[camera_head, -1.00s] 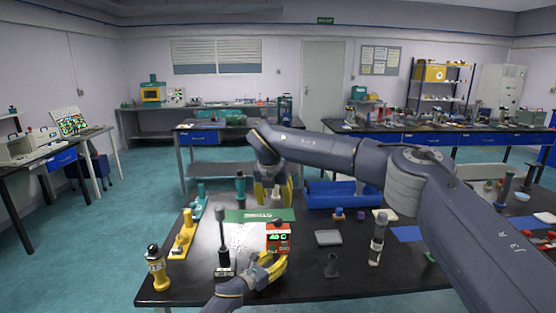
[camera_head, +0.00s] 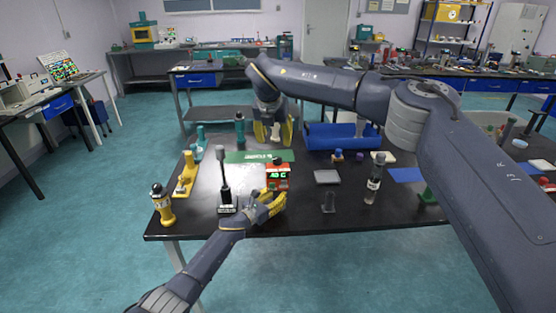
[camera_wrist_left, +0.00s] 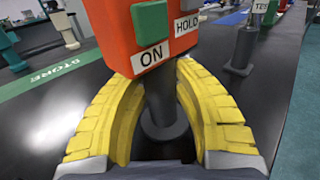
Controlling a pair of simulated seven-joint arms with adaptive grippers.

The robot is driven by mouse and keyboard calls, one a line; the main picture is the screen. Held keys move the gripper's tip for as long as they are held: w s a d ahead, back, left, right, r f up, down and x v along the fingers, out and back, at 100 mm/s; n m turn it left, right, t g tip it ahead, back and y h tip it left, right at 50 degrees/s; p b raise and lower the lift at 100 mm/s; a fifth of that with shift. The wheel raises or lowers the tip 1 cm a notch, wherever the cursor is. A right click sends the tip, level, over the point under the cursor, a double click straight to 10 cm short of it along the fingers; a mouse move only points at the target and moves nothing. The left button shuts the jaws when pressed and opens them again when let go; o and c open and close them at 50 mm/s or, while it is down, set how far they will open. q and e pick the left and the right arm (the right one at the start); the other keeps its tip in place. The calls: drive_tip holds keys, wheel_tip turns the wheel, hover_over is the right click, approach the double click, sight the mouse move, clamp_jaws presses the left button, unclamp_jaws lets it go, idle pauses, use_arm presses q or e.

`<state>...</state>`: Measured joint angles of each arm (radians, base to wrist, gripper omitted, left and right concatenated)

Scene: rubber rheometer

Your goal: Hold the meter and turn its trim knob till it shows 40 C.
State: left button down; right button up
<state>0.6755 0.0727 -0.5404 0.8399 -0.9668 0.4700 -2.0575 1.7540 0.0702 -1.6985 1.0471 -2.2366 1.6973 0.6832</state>
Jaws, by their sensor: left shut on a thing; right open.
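The meter (camera_head: 278,183) is a red box with a lit green display that seems to read 40 C, though the digits are small. It stands upright near the table's front. In the left wrist view the meter (camera_wrist_left: 180,28) shows buttons labelled ON and HOLD above a dark stem on a round foot. My left gripper (camera_head: 269,208) is shut around this stem; its yellow fingers (camera_wrist_left: 160,105) sit on either side. My right gripper (camera_head: 273,138) is open and empty, behind and above the meter. I cannot make out the trim knob clearly.
A dark upright tool (camera_head: 224,182) stands left of the meter and a grey pad (camera_head: 327,177) lies to its right. A green mat (camera_head: 245,156) lies behind. A yellow-and-black bottle (camera_head: 161,204) stands at the left edge, and a blue bin (camera_head: 335,138) at the back.

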idle(0.7)
use_arm(q)
drive_tip(key=c, duration=1)
unclamp_jaws()
